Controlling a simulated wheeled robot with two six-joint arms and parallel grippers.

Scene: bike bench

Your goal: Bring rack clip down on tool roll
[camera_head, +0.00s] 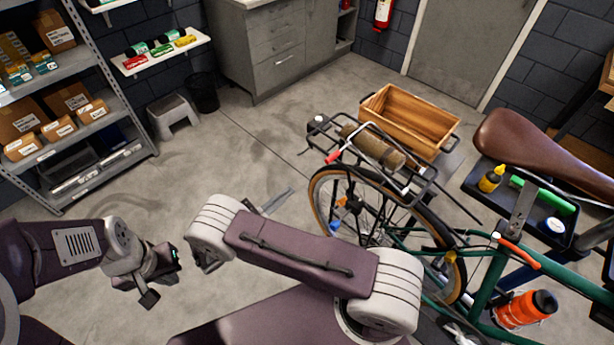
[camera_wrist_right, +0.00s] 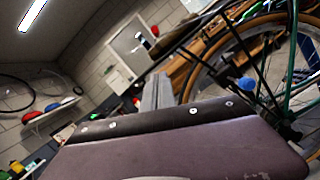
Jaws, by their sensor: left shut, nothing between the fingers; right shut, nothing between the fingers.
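The tool roll (camera_head: 372,147) is a brown cylinder lying on the black rear rack of the green bike in the head view. A red-tipped lever (camera_head: 333,156), which seems to be the rack clip, stands at the left of the roll. I cannot tell how far the clip is raised. My right gripper (camera_head: 272,201) is shut and empty, left of the rear wheel and apart from the rack, partly hidden behind my arm. Its grey fingers show in the right wrist view (camera_wrist_right: 156,92). My left gripper (camera_head: 160,275) is shut and empty at lower left, far from the bike.
A wooden crate (camera_head: 412,118) stands just behind the rack. The rear wheel (camera_head: 316,192) is below it, and the brown saddle (camera_head: 535,150) and a black tray (camera_head: 555,228) are to the right.

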